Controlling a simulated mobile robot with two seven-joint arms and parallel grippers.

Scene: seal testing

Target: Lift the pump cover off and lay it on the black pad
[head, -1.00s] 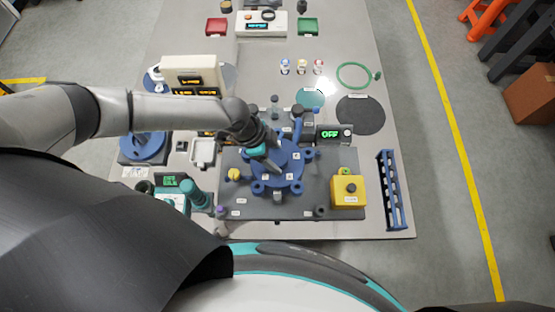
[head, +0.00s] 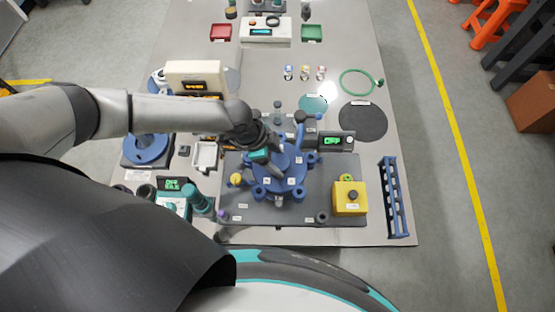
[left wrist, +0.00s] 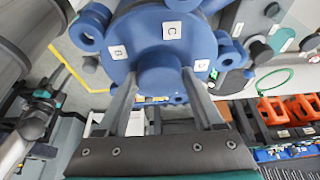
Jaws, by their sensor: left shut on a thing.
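The pump cover (head: 293,177) is a blue round disc with lugs around its rim and small white letter labels. It is over the grey base plate in the head view and fills the top middle of the left wrist view (left wrist: 165,35). My left gripper (head: 268,160) is shut on the cover's central blue knob; in the left wrist view its two fingers (left wrist: 160,88) straddle the knob. I cannot tell whether the cover is clear of the pump body below. The black pad (head: 363,122) is a round dark disc, bare, right of and behind the cover. My right gripper is not in view.
A display (head: 335,141) stands between cover and pad. A yellow box (head: 350,198) and a blue rack (head: 395,198) are at the right. A teal disc (head: 313,105) and a green ring (head: 357,83) lie near the pad. The table behind them is largely clear.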

